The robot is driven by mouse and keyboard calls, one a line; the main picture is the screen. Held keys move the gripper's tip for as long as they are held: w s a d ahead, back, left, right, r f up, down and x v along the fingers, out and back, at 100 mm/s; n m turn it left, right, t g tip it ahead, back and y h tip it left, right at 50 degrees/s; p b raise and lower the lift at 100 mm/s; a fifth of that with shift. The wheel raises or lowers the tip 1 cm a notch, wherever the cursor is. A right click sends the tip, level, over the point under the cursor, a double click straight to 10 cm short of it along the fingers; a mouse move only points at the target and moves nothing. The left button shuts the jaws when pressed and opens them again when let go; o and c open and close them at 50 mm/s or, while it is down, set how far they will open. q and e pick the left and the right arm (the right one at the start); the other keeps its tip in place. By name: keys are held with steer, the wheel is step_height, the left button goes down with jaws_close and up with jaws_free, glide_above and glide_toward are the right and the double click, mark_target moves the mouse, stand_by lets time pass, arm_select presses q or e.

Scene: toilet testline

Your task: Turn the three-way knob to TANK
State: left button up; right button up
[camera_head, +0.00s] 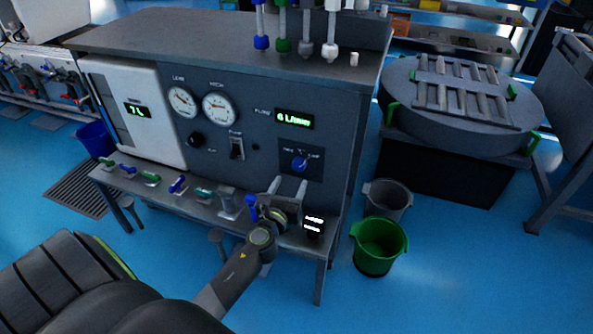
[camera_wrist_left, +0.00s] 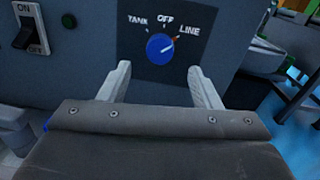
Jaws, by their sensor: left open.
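The three-way knob (camera_head: 299,164) is blue and sits on a dark plate on the front panel, at its lower right. In the left wrist view the knob (camera_wrist_left: 160,47) shows the labels TANK, OFF and LINE, and its pointer mark is turned toward LINE. My left gripper (camera_head: 286,185) is in front of the panel, just below and left of the knob. In the left wrist view its two fingers (camera_wrist_left: 158,82) are spread wide, one each side below the knob, with nothing between them. My right gripper is not in view.
A pump switch (camera_head: 236,147) is left of the knob. A shelf (camera_head: 150,188) with several coloured valves runs below the panel. A green bucket (camera_head: 379,246) and a grey bucket (camera_head: 388,198) stand on the floor at right.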

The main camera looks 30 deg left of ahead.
mark_target(298, 167)
arm_select(q)
steer(key=x, duration=0.5)
steer(key=shift+w+b, duration=0.3)
steer(key=shift+b, duration=0.1)
steer(key=shift+w+a, duration=0.15)
steer(key=shift+w, duration=0.35)
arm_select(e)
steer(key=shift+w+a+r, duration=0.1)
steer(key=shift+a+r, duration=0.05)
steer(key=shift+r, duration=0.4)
arm_select(q)
steer(key=c, duration=1)
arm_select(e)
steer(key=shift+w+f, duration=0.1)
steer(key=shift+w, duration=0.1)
